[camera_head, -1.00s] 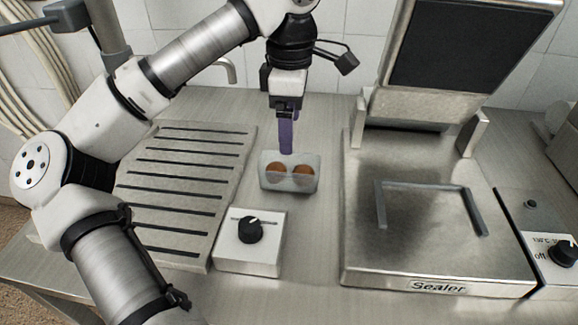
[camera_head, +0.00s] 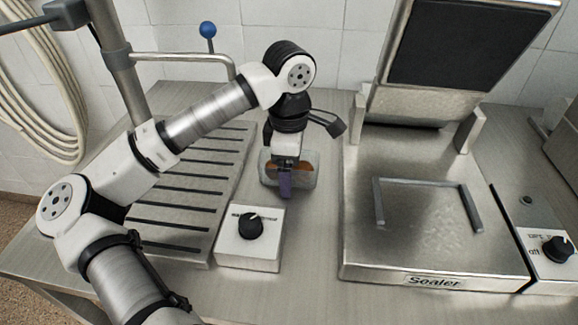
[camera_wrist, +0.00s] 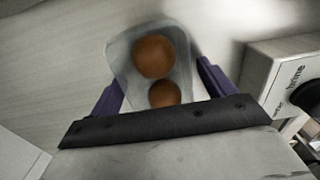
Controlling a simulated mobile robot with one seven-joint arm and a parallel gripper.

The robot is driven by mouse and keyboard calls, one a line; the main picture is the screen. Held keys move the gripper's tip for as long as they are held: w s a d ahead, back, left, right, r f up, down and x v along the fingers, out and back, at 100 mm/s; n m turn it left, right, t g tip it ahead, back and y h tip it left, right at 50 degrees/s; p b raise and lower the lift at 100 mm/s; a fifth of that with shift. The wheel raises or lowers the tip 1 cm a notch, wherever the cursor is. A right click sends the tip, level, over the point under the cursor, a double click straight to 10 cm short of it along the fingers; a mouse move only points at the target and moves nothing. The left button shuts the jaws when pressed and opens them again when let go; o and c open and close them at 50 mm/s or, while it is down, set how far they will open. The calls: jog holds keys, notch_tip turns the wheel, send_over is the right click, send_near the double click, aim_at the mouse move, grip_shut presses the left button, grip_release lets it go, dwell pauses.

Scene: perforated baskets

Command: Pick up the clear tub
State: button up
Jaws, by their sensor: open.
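The clear tub (camera_head: 307,173) stands on the steel counter between the slatted drain plate and the sealer, with brown round items inside. My gripper (camera_head: 286,187) is in front of the tub in the head view and hides its middle. In the wrist view the tub (camera_wrist: 124,55) lies just beyond the gripper (camera_wrist: 160,85), with two brown round items in it. One purple finger shows on each side of the tub's near end. The fingers are apart, and I cannot tell whether either touches the tub.
A white knob box (camera_head: 252,250) stands close in front of the tub and shows at the right in the wrist view (camera_wrist: 275,75). The slatted drain plate (camera_head: 190,190) is left. The sealer (camera_head: 420,255) is right, its lid raised.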

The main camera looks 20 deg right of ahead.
jog(key=c, duration=1)
jog(key=shift+r, duration=0.15)
jog(key=shift+c, duration=0.2)
notch_tip(320, 180, up, 20)
